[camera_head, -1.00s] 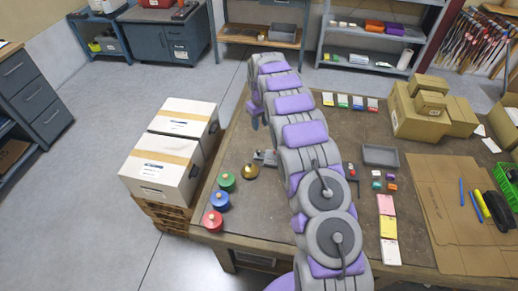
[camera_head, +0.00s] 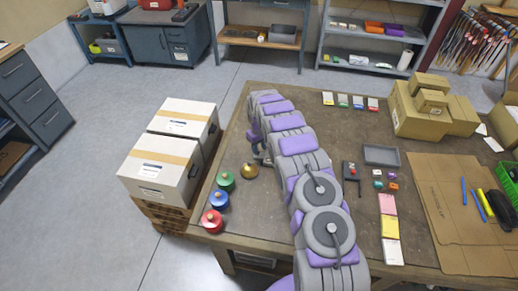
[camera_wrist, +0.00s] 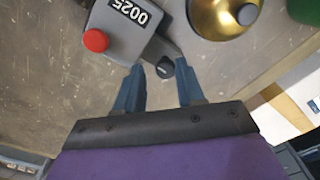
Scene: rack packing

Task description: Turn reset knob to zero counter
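The grey counter (camera_wrist: 131,22) shows the digits 0025 and a red button (camera_wrist: 96,40) in the wrist view. A small dark knob (camera_wrist: 165,71) sticks out from its lower right side. My gripper (camera_wrist: 160,66) is open, with its two blue-grey fingertips on either side of the knob. Whether the fingers touch the knob cannot be told. In the head view my arm mostly hides the counter, and my gripper cannot be made out clearly there.
A brass round piece (camera_head: 249,171) sits left of the counter, also at the top of the wrist view (camera_wrist: 222,12). Green (camera_head: 225,181), blue (camera_head: 218,201) and red (camera_head: 212,221) ones stand nearby. White boxes (camera_head: 165,160) stand beside the table (camera_head: 375,135).

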